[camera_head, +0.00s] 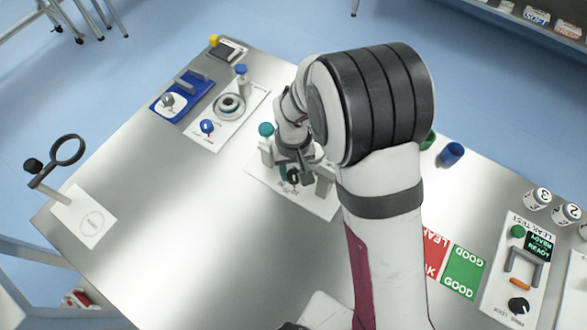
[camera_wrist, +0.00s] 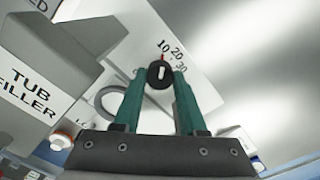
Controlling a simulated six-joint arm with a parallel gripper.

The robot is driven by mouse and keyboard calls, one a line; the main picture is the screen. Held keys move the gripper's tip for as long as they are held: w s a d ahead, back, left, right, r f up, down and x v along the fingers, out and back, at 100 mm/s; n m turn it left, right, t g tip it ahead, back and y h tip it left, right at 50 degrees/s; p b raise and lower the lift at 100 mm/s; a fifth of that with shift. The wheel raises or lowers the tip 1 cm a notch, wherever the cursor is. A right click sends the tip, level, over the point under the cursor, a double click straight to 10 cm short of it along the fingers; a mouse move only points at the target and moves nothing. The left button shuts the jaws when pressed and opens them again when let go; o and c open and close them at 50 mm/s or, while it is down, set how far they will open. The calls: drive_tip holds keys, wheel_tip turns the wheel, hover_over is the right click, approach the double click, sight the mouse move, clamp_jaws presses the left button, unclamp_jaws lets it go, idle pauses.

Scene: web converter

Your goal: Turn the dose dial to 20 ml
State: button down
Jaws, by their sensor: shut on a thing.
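The dose dial is a small black knob (camera_wrist: 160,75) with a white bar on its face, on a white panel (camera_wrist: 190,40) printed with 10, 20 and 30. A small red mark at the knob's upper edge points toward the 10 side of the scale. My gripper (camera_wrist: 157,82) has its two teal fingers shut on the knob from either side. In the head view my gripper (camera_head: 288,173) is over the white station plate (camera_head: 318,206), and my arm hides part of it. The dark knob (camera_head: 293,178) shows only in part there.
A grey block labelled TUB FILLER (camera_wrist: 40,75) stands close to the left of my fingers. A grey post (camera_head: 325,180) stands right of the dial. A teal-topped part (camera_head: 266,130) is behind it.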

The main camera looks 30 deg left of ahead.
sight(293, 174)
drive_tip(key=m, duration=0.4)
drive_tip(key=shift+m, duration=1.8)
drive_tip(key=shift+c, duration=2.3)
unclamp_jaws()
wheel_tip(293, 174, up, 16)
